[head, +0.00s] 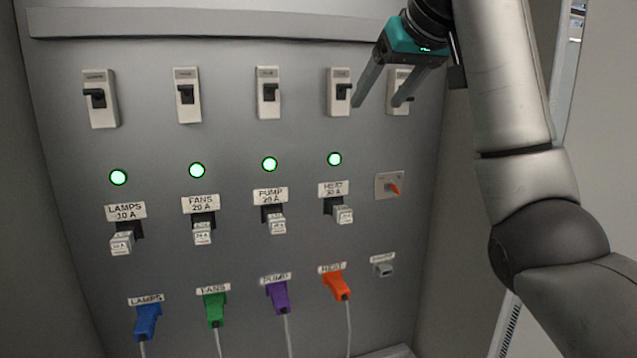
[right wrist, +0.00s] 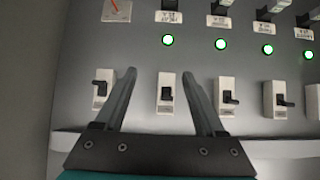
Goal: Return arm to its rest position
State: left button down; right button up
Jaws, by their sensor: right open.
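My right gripper (head: 378,95) is at the top right of the panel, in front of the two rightmost breaker switches. Its fingers are spread with nothing between them. In the right wrist view the gripper (right wrist: 165,98) frames a white breaker switch (right wrist: 172,93), which shows between the fingers; I cannot tell a touch. In the head view the rightmost switch (head: 401,108) is partly hidden behind a finger. My right arm (head: 510,110) comes in from the right side. My left gripper is not seen.
Blue (head: 147,322), green (head: 214,309), purple (head: 279,296) and orange (head: 338,285) cabled plugs sit below. A ledge (head: 190,24) runs along the top.

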jog(key=s+d+f+g+h, duration=0.1)
jog(key=s+f, duration=0.1)
jog(key=f, duration=1.6)
jog(key=s+d+f+g, duration=0.1)
jog(key=s+f+g, duration=0.15)
jog(key=f, duration=1.55)
jog(key=s+d+f+m+h, duration=0.1)
jog(key=s+d+f, duration=0.1)
jog(key=s+f, duration=1.05)
jog(key=s+d+f+g+h, duration=0.1)
jog(key=s+f, duration=0.2)
jog(key=s, duration=0.6)
jog(key=s+d+f+g, duration=0.1)
jog(key=s+f+g, duration=0.15)
jog(key=s, duration=0.65)
notch_tip(320, 180, down, 30)
jog(key=s+b, duration=0.1)
jog(key=b, duration=0.8)
jog(key=s+d+f+b, duration=0.1)
jog(key=s+f+b, duration=0.2)
jog(key=s+f, duration=0.2)
jog(key=s+d+f+g+b, duration=0.1)
jog(key=s+f+b, duration=0.2)
jog(key=f, duration=0.9)
jog(key=s+d+f+b, duration=0.1)
jog(key=s+f+b, duration=0.3)
jog(key=s+f, duration=0.4)
jog(key=shift+s+f+g, duration=0.15)
jog(key=shift+s+g, duration=0.1)
jog(key=shift+g, duration=0.15)
